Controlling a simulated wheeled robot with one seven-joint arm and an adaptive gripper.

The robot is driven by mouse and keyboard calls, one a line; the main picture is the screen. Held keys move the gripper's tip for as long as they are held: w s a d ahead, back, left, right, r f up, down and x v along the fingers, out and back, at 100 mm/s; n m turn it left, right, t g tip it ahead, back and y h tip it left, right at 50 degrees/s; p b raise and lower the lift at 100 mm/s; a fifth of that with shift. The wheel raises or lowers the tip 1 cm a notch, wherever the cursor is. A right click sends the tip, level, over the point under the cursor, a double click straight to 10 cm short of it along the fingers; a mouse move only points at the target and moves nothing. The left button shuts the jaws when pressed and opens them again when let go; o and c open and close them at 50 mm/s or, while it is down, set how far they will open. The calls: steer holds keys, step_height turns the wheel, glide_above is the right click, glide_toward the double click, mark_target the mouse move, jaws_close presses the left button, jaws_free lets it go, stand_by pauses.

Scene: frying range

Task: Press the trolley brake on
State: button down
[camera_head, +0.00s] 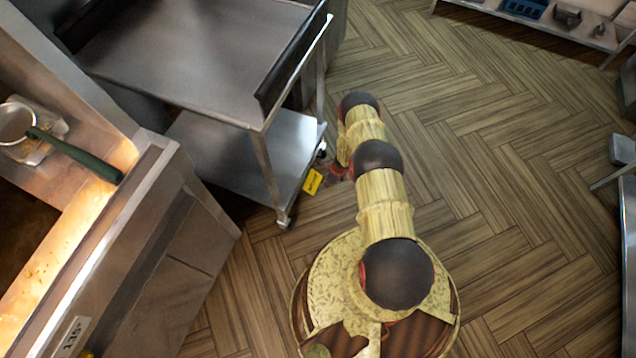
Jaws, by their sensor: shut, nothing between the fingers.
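The steel trolley (190,45) stands at the upper left, with a flat top, a lower shelf (225,150) and casters under its legs. A yellow tab with dark marks (312,182), which looks like the brake pedal, shows low by the shelf's right edge, between the front caster (284,218) and a caster further back (321,152). My gripper (334,174) is small and partly hidden by my arm. It is low, just right of the yellow tab, and shut with nothing in it. I cannot tell whether it touches the tab.
A fryer counter (150,230) fills the lower left, with a green-handled strainer (75,155) on it. The wooden floor (490,150) right of my arm is clear. A shelf (540,25) stands at the upper right, and steel furniture (628,240) lines the right edge.

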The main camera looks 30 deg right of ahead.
steer(key=v, duration=0.9)
steer(key=shift+r, duration=0.4)
steer(key=shift+s, duration=0.15)
steer(key=s+a+r+n+g+y, duration=0.1)
steer(key=s+a+r+n+y, duration=0.25)
steer(key=a+r+n, duration=0.35)
steer(key=s+a+r+n+g, duration=0.1)
steer(key=a+r+n, duration=0.15)
steer(key=r, duration=0.65)
steer(key=a+r+n+p, duration=0.15)
steer(key=r+n, duration=0.25)
steer(key=r, duration=0.5)
steer(key=s+a+r+n+g+b, duration=0.1)
steer(key=a+r+n, duration=0.2)
steer(key=r, duration=0.6)
steer(key=s+a+r+n+t+h+p, duration=0.1)
steer(key=s+r+n, duration=0.3)
steer(key=r, duration=1.1)
steer(key=s+a+r+n+t+h+p, duration=0.1)
steer(key=s+r, duration=0.6)
steer(key=r, duration=0.8)
steer(key=s+a+r+n+t+h+p, duration=0.1)
steer(key=s+a+r+n+t+h, duration=0.2)
steer(key=r, duration=1.2)
steer(key=s+a+n+t, duration=0.1)
steer(key=s+n, duration=0.2)
steer(key=n, duration=0.1)
steer(key=shift+s+r, duration=0.3)
steer(key=shift+s, duration=0.05)
